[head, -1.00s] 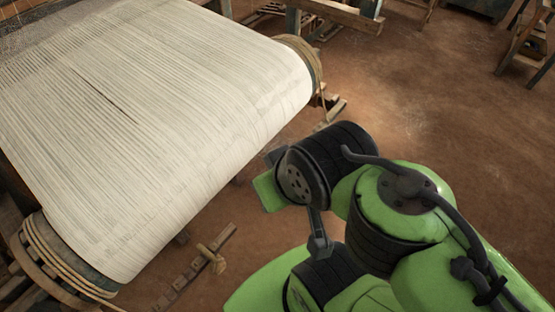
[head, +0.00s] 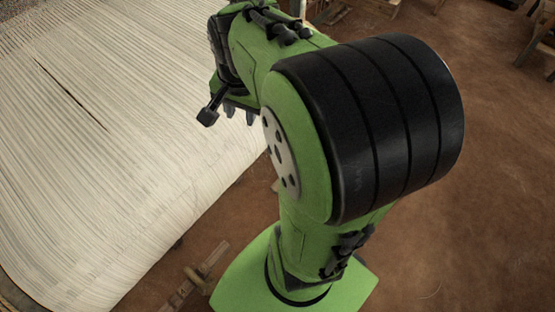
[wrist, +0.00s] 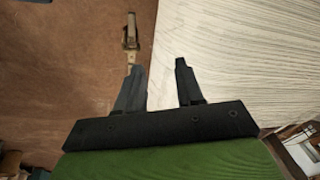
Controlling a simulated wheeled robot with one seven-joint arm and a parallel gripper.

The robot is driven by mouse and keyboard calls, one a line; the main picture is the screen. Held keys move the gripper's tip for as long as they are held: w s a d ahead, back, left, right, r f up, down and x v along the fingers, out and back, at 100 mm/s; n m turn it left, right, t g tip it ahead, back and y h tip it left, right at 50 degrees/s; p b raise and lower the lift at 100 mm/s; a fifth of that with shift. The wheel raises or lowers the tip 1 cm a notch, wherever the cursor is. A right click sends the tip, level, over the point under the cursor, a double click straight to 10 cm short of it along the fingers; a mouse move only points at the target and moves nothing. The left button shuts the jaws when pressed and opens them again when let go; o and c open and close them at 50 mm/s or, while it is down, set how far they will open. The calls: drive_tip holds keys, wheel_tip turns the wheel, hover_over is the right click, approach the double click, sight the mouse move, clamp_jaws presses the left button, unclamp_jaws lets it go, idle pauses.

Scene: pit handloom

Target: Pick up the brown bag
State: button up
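I cannot make out a brown bag in either view. My gripper (head: 240,113) is raised near the right edge of the loom's pale warp sheet in the head view, partly hidden by my arm. In the wrist view, its two dark fingers (wrist: 157,66) stand apart with nothing between them. The brown floor lies beyond the left finger and the pale threads beyond the right one.
The loom's wide roll of pale warp threads (head: 110,150) fills the left of the head view. A wooden piece (head: 195,278) lies low beside it. Brown floor (head: 490,200) is open at the right. Wooden frames (head: 540,35) stand at the upper right.

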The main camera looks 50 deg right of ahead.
drive_tip(key=w+d+f+m+y+b, duration=0.2)
drive_tip(key=d+f+m+b, duration=0.6)
drive_tip(key=d+f+m, duration=0.8)
drive_tip(key=s+d+f+m+t+y+b, duration=0.1)
drive_tip(key=s+d+f+m+b, duration=0.15)
drive_tip(key=d+f, duration=0.45)
drive_tip(key=s+d+f+m+t+y+b, duration=0.1)
drive_tip(key=s+d+f+m, duration=0.25)
drive_tip(key=f, duration=0.65)
drive_tip(key=b+x, duration=0.1)
drive_tip(key=x, duration=0.2)
drive_tip(key=b+x, duration=0.1)
drive_tip(key=x, duration=0.2)
drive_tip(key=b+x, duration=0.1)
drive_tip(key=x, duration=0.2)
drive_tip(key=shift+w+d+f, duration=0.2)
drive_tip(key=shift+d+f, duration=0.1)
drive_tip(key=shift+f, duration=0.15)
drive_tip(key=b+x, duration=0.2)
drive_tip(key=x, duration=0.3)
drive_tip(key=shift+w+f+b, duration=0.25)
drive_tip(key=shift+b, duration=0.1)
drive_tip(key=shift+r, duration=0.1)
drive_tip(key=shift+c, duration=0.2)
clamp_jaws()
drive_tip(key=shift+r+h, duration=0.15)
drive_tip(key=shift+h, duration=0.15)
